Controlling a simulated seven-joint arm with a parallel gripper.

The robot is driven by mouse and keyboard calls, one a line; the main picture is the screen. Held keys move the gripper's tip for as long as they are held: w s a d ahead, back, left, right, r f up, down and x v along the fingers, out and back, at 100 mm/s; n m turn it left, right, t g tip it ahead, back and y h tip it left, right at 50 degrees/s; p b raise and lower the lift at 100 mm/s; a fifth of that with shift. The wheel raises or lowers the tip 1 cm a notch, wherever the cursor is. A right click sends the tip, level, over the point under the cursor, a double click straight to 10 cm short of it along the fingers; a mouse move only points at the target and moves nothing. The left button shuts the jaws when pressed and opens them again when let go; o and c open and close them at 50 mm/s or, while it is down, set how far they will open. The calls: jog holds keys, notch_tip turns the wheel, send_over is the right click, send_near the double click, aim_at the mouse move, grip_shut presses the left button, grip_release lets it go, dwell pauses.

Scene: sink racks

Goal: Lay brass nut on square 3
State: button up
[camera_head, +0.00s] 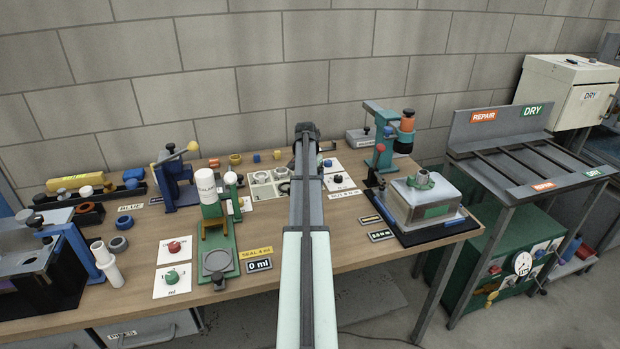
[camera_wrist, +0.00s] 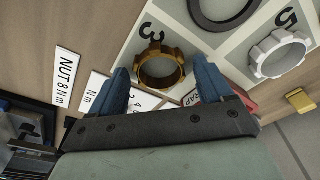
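The brass nut (camera_wrist: 161,68) is a toothed ring in the wrist view. It lies flat beside the printed 3, on the white square 3 (camera_wrist: 178,28); its near side is close to the square's lower edge. My gripper (camera_wrist: 162,72) has blue fingers standing on either side of the nut, with a narrow gap showing on both sides. It looks open and not clamped on the nut. In the head view my arm hides the gripper and the nut; part of the numbered board (camera_head: 262,192) shows left of the arm.
A dark ring (camera_wrist: 222,12) and a white nut (camera_wrist: 279,54) lie on neighbouring squares. A red label (camera_wrist: 206,91) is partly hidden behind my right finger. A green press stand (camera_head: 217,232) stands left of my arm, and a steel box (camera_head: 424,197) stands right of it.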

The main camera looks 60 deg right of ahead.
jog(key=shift+o, duration=0.5)
notch_tip(320, 180, up, 12)
jog(key=a, duration=0.1)
jog(key=shift+a, duration=0.4)
